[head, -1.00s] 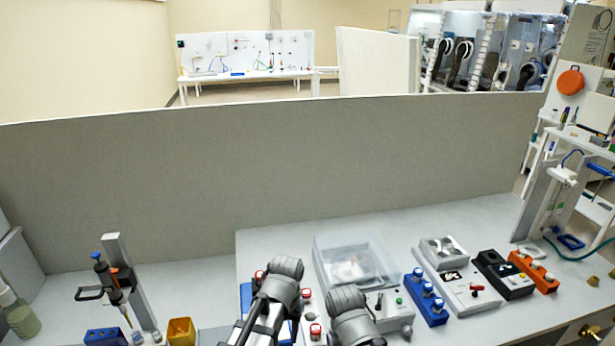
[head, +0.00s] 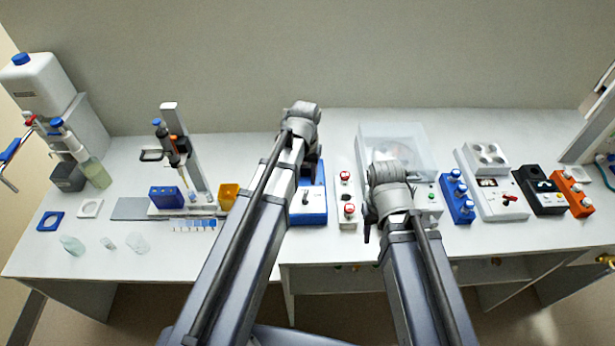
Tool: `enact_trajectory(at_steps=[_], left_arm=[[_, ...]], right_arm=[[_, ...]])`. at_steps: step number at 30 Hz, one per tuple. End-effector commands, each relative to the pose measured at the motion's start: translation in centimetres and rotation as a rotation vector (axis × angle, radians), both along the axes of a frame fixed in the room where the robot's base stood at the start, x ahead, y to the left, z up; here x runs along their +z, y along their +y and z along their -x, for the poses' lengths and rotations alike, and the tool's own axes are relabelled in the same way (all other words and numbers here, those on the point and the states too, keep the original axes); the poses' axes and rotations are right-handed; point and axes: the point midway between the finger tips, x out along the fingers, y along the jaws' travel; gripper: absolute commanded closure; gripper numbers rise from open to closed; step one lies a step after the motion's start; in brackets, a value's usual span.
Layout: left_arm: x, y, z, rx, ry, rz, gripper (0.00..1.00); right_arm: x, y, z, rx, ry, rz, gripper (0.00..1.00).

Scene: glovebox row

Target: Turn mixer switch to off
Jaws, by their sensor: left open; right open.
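A blue unit with a white front panel (head: 308,206) and a small dark knob stands partly behind my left arm; it may be the mixer, but its top is hidden. A white unit with a red lever (head: 505,198) and round wells on top stands further right. I cannot tell for sure which switch is the mixer's. My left gripper (head: 311,172) is over the back of the blue unit, mostly hidden by its own wrist. My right gripper (head: 368,224) is in front of the clear-lidded box (head: 394,147), its fingers mostly hidden. Both are open; neither visibly holds anything.
Blue (head: 457,198), black (head: 541,190) and orange (head: 574,194) units stand at right. A pipette stand (head: 186,150) and yellow box (head: 228,196) are at left. The grey partition (head: 330,55) closes the back.

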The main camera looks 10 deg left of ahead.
Motion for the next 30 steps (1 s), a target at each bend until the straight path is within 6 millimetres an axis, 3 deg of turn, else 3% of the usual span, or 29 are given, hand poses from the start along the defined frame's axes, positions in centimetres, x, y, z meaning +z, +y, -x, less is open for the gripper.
enact_trajectory(at_steps=[11,24,30], left_arm=[[-1.2,0.1,-0.1,0.002,-0.001,0.001,0.55],[-6.5,0.1,-0.1,0.002,-0.001,0.001,0.55],[-7.9,0.1,-0.1,0.002,-0.001,0.001,0.55]], right_arm=[[-1.2,0.0,0.0,0.001,0.0,0.0,0.5],[-6.5,0.0,0.0,0.009,0.0,0.002,0.5],[-7.9,0.0,0.0,0.008,0.0,0.002,0.5]])
